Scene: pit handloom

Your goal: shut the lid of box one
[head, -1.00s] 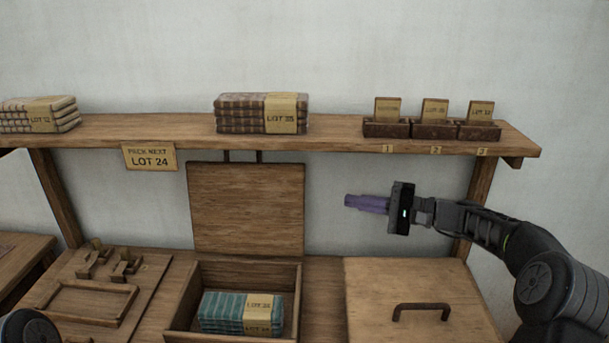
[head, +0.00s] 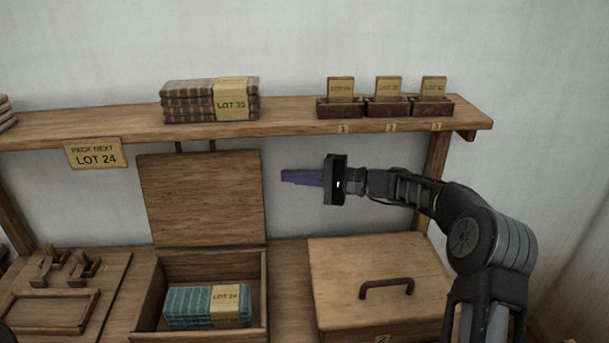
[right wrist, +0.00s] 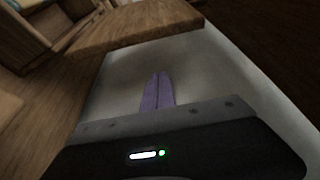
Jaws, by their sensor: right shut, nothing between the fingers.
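The open box (head: 262,300) on the bench has its wooden lid (head: 200,200) standing upright at its back edge. A teal striped stack of cloth (head: 190,306) with a LOT 24 band lies inside; no number shows on this box. My right gripper (head: 283,177) has its purple fingers shut and empty. The fingers point left, just right of the lid's right edge, at about the lid's upper half. In the right wrist view the shut fingertips (right wrist: 158,75) show below the wooden lid panel (right wrist: 135,28). My left gripper is out of view.
A closed box (head: 330,270) marked 2, with a dark handle (head: 386,284), stands to the right. A shelf (head: 290,127) runs above, holding folded cloth (head: 188,102) and several small card holders (head: 340,108). A wooden frame board (head: 50,300) lies at left.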

